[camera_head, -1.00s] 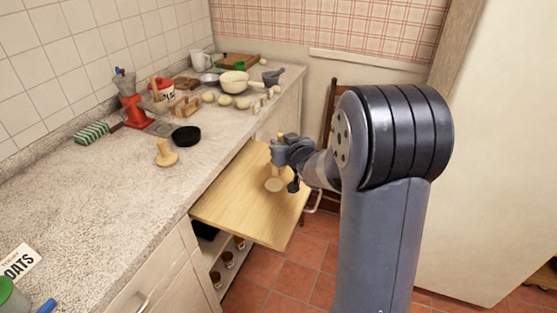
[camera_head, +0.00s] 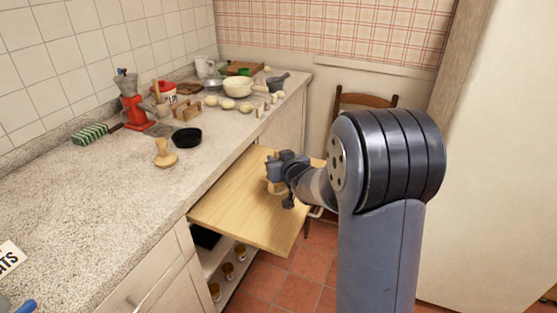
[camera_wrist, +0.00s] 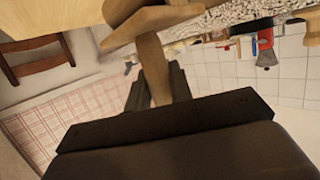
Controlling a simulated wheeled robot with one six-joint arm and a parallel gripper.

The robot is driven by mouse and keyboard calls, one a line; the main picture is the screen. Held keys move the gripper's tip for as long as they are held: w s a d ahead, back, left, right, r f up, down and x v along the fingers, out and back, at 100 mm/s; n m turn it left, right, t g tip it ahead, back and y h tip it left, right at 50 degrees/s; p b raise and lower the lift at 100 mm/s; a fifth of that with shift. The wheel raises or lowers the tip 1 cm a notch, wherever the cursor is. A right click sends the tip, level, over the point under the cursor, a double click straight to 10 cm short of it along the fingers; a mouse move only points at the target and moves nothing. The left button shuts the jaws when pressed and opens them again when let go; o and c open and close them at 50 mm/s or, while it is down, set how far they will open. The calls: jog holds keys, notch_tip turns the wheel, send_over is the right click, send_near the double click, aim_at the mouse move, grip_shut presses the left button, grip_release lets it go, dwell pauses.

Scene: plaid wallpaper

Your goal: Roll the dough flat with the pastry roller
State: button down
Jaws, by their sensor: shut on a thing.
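My gripper (camera_head: 286,167) is over the pull-out wooden board (camera_head: 245,218), near its far right part. In the wrist view, my gripper (camera_wrist: 152,88) is shut on the wooden handle of the pastry roller (camera_wrist: 150,62). A wider pale wooden part of it (camera_wrist: 157,24) shows beyond the fingertips. In the head view, a small part of the pale wood (camera_head: 277,188) shows just below the jaws, close to the board. My gripper hides most of it. I cannot tell the dough apart from the wood and board there, nor whether the roller touches it.
The counter (camera_head: 95,200) runs left of the board. On it stand a wooden stamp-like piece (camera_head: 165,153), a black dish (camera_head: 187,138), a red grinder (camera_head: 133,105) and a cream pan (camera_head: 238,88). A chair (camera_head: 365,100) is behind. The board's near part is clear.

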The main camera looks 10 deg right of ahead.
jog(key=shift+f+b, duration=0.4)
jog(key=shift+f, duration=0.05)
dwell(0.4)
jog(key=shift+w+a+f+b, duration=0.2)
jog(key=shift+w+a+b, duration=0.05)
jog(key=shift+a+b, duration=0.2)
jog(key=shift+r, duration=0.1)
notch_tip(320, 180, up, 7)
jog(key=p, duration=0.6)
dwell(0.6)
